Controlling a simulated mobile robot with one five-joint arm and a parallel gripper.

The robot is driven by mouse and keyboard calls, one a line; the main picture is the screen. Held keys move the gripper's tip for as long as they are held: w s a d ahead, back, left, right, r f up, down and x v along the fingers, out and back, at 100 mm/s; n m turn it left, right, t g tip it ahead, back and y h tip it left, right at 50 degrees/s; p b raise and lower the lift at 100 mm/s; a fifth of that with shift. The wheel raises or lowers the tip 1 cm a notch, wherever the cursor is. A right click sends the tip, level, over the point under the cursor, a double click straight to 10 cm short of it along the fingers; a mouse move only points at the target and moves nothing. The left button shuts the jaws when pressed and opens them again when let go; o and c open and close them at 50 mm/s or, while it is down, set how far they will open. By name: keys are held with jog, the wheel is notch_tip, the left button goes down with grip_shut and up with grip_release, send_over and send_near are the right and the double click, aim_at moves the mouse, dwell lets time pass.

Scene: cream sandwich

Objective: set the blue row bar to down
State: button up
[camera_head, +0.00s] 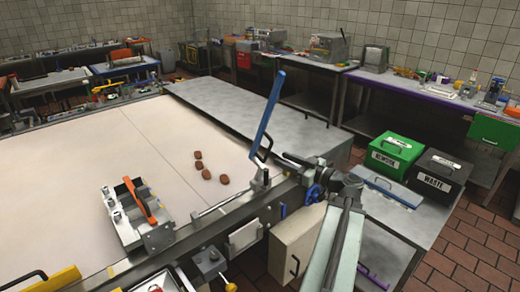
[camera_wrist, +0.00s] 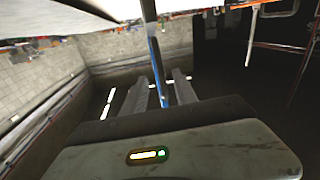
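The blue row bar (camera_head: 268,115) stands raised in the head view, leaning a little to the right at its top, at the right edge of the pale work surface.
Several brown pieces (camera_head: 207,174) lie on the pale surface (camera_head: 75,160) left of the bar. A metal fixture with an orange handle (camera_head: 138,200) stands further left. A green box (camera_head: 397,150) and a black waste box (camera_head: 440,177) stand at the right. A bare grey counter (camera_head: 240,110) lies behind.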

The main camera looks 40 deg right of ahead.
aim_at(268, 153)
jog(key=w, duration=0.7)
jog(key=shift+w+a, duration=0.4)
grip_shut()
dwell(1.0)
